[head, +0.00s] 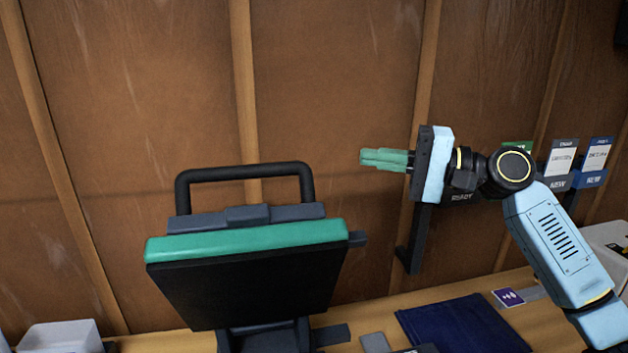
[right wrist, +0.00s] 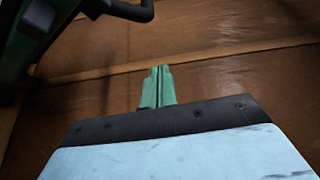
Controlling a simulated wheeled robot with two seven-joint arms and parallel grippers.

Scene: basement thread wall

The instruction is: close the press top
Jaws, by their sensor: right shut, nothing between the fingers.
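The press top (head: 250,240) is tilted up and open in the head view. It has a green edge, a dark underside facing me and a black bar handle (head: 245,170) on top. My right gripper (head: 364,159) is shut and empty, apart from the press, to the right of the handle and slightly higher in the picture. Its green fingers also show in the right wrist view (right wrist: 157,85). Part of the press top (right wrist: 40,25) and its handle (right wrist: 125,9) show at the upper left there. The lower press is mostly out of frame. My left gripper is not in view.
A folded dark blue cloth (head: 462,326) lies on the wooden bench right of the press. Tagged cards (head: 562,160) hang on the wall behind my right arm. A white box (head: 60,337) stands at the lower left. The air between handle and gripper is clear.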

